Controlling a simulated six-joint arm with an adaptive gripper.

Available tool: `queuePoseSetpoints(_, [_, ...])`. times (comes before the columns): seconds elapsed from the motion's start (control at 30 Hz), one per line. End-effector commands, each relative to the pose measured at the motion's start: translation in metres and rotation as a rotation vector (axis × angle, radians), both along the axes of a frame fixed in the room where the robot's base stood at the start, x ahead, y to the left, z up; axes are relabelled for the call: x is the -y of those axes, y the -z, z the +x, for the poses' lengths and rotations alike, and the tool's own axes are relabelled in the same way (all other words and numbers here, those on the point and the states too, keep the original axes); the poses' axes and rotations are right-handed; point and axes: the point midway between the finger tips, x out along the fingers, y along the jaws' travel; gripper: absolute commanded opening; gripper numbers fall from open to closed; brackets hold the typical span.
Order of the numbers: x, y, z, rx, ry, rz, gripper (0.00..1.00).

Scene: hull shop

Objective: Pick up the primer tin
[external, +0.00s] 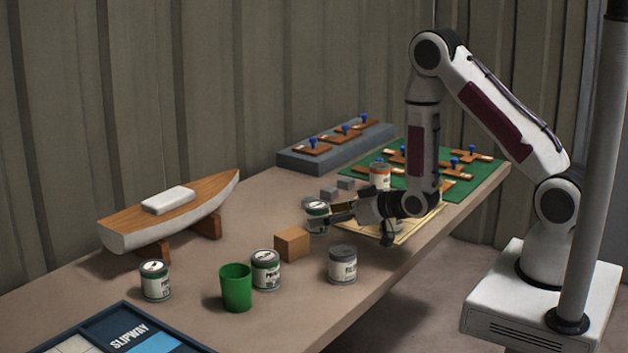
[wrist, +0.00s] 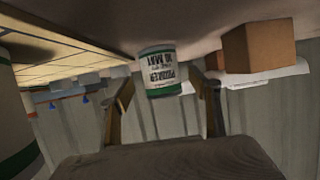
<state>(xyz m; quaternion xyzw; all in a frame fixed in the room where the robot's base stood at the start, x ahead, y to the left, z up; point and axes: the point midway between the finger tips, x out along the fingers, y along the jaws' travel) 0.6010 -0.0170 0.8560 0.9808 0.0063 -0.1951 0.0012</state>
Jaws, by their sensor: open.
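The primer tin (external: 317,217) is a small white tin with a green band, standing upright on the bench just off the tips of my gripper (external: 338,210). In the wrist view, which is upside down, the primer tin (wrist: 160,72) shows its label with the word PRIMER. It appears between the two fingers of my gripper (wrist: 166,88), with a gap on each side. My gripper is open, held low and level, with nothing in it. Another tin (external: 155,281) with a green band stands at the front left.
A wooden block (external: 292,245), a grey-banded tin (external: 266,271), a filler tin (external: 343,265) and a green cup (external: 236,288) stand in front. An orange-banded tin (external: 379,176) stands behind my wrist. A model boat (external: 170,213) sits at the back left.

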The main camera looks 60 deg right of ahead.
Motion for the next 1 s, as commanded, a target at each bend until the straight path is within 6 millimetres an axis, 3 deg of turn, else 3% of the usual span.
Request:
queuePoseSetpoints(0.4, [-0.003, 0.014, 0.030, 0.000, -0.001, 0.000, 0.62])
queuePoseSetpoints(0.93, [-0.003, 0.015, 0.031, -0.001, 0.000, -0.001, 0.62])
queuePoseSetpoints(0.97, [-0.003, 0.015, 0.031, -0.001, 0.000, -0.001, 0.59])
queuePoseSetpoints(1.0, [-0.003, 0.015, 0.031, -0.001, 0.000, -0.001, 0.49])
